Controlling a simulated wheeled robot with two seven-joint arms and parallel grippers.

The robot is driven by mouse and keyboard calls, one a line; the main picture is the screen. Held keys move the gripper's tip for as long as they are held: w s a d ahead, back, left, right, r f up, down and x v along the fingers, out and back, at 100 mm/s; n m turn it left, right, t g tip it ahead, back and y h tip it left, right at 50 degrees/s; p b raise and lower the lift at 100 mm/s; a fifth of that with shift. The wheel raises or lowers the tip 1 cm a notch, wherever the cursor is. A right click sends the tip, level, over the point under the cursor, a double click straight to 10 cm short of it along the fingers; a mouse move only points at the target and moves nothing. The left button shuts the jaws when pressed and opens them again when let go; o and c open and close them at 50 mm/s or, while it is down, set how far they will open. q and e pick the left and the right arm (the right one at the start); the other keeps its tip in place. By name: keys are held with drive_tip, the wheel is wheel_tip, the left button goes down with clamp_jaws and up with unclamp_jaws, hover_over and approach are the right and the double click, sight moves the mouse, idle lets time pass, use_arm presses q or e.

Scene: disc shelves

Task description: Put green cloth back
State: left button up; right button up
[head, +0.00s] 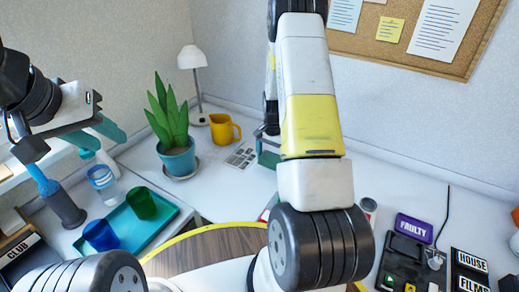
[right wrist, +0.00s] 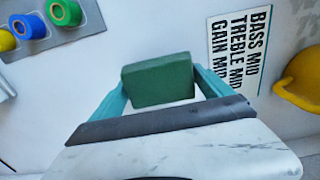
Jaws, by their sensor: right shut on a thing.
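The green cloth (right wrist: 158,82) looks like a folded dark green block in the right wrist view. My right gripper (right wrist: 160,74) is shut on it, one teal finger on each side, over the white desk. In the head view the right gripper (head: 267,148) is mostly hidden behind my own arm, beside the printed card and near the yellow mug. I cannot make out the cloth there. My left gripper (head: 98,143) is at the left with its teal fingers apart, above the clear bottle, and seems empty.
A yellow mug (head: 223,130), a printed card (right wrist: 238,50) and a potted plant (head: 175,130) stand on the desk. A teal tray (head: 150,225) holds a green cup (head: 141,203) and a blue cup (head: 101,235). A clear bottle (head: 103,183) stands behind it. A purple FAULTY box (head: 413,228) is at right.

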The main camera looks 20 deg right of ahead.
drive_tip(key=shift+f, duration=1.75)
drive_tip(key=o, duration=1.1)
drive_tip(key=shift+f, duration=0.15)
drive_tip(key=shift+c, duration=0.2)
wheel_tip(320, 180, up, 12)
drive_tip(key=shift+r, duration=0.15)
wheel_tip(320, 180, up, 12)
drive_tip(key=n+t, duration=0.2)
hover_over(272, 165)
drive_tip(key=a, duration=0.3)
drive_tip(key=s+a+r+n+t+y, duration=0.1)
drive_tip(key=s+a+r+n, duration=0.2)
drive_tip(key=r, duration=0.4)
drive_tip(key=s+a+r+n+t, duration=0.1)
drive_tip(key=s+a+r+n, duration=0.1)
drive_tip(key=s+r, duration=0.3)
drive_tip(key=s+a+r+n+t+y, duration=0.1)
drive_tip(key=s+a+r+n+t, duration=0.1)
drive_tip(key=s, duration=1.1)
drive_tip(key=shift+s+a+r+n, duration=0.2)
drive_tip(key=shift+a+r+n, duration=0.4)
drive_tip(key=shift+a+r, duration=0.75)
